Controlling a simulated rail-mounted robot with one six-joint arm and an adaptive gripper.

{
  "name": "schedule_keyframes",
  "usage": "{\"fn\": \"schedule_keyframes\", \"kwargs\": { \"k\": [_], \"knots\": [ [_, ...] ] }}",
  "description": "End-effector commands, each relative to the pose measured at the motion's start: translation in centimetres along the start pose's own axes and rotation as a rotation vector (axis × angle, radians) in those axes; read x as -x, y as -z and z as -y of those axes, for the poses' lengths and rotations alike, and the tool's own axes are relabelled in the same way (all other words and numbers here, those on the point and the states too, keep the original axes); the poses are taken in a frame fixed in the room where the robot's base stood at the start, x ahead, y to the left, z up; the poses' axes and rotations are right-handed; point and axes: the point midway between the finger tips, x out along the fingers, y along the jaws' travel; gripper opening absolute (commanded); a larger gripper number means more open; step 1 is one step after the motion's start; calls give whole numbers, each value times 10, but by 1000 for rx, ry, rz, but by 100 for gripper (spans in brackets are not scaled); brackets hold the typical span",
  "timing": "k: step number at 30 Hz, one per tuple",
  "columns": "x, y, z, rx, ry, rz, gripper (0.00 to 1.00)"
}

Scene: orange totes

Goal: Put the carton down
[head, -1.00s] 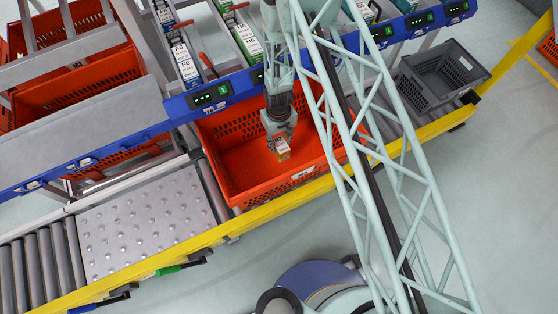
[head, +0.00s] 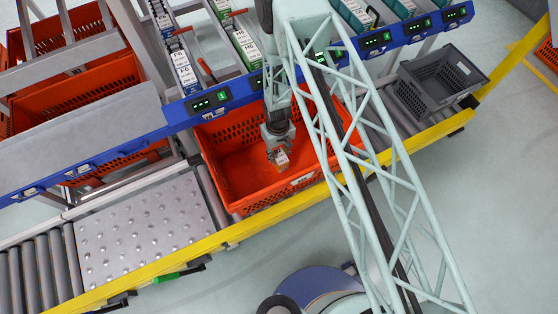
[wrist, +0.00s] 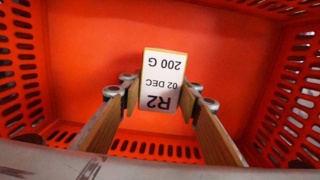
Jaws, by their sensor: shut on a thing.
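The carton (wrist: 162,82) is small, with a white label reading "R2 02 DEC 200 G" and an orange edge. My gripper (wrist: 162,105) is shut on it, with one finger on each side. In the head view the carton (head: 281,158) hangs from my gripper (head: 278,145) inside the orange tote (head: 225,165). The wrist view shows the tote's red-orange floor (wrist: 90,60) beyond the carton and its slotted walls on both sides. I cannot tell whether the carton touches the floor.
A grey tote (head: 440,75) stands on the conveyor to the right. A yellow rail (head: 190,252) runs along the front. A studded metal plate (head: 145,230) lies to the left. A blue shelf edge with displays (head: 210,102) and racked cartons (head: 185,72) is behind the tote.

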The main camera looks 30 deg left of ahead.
Motion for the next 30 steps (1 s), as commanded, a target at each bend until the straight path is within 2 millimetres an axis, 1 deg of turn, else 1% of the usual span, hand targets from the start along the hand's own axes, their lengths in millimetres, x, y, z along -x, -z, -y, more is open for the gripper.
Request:
{"fn": "schedule_keyframes", "kwargs": {
  "k": [3,16,20,27,30],
  "knots": [
    [-5,0,0,0,0,0,17],
    [-8,0,0,0,0,1,17],
    [-16,0,0,0,0,1,17],
    [-37,1,0,0,0,1,17],
    [-41,2,0,0,0,0,17]
  ]
}}
